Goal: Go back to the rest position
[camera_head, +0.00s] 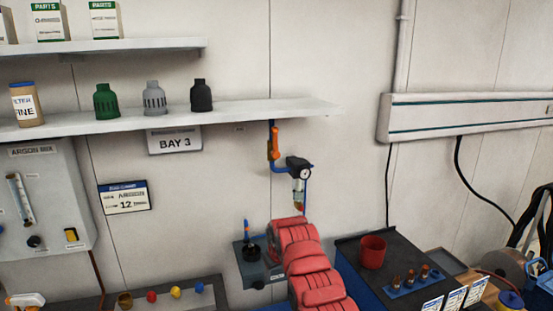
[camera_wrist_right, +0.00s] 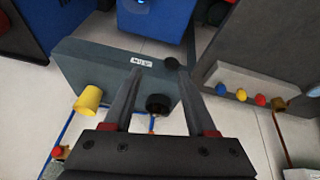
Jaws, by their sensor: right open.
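In the right wrist view my right gripper (camera_wrist_right: 157,66) is open. Its two dark fingers stand apart with nothing between them. A grey box (camera_wrist_right: 115,62) with a small white label lies beyond the fingers, and a black round part (camera_wrist_right: 159,104) shows between them, lower down. In the head view a grey box (camera_head: 252,276) with a black part on top stands just left of my red-covered right arm (camera_head: 305,262). The fingers cannot be made out there. My left gripper is not in view.
A red cup (camera_head: 373,252) and a blue rack (camera_head: 410,284) of tips stand on a dark bench at right. A regulator (camera_head: 299,170) hangs on the wall behind the arm. A shelf (camera_head: 240,113) holds several nozzle-like parts. A yellow cup-shaped part (camera_wrist_right: 88,99) is left of the fingers.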

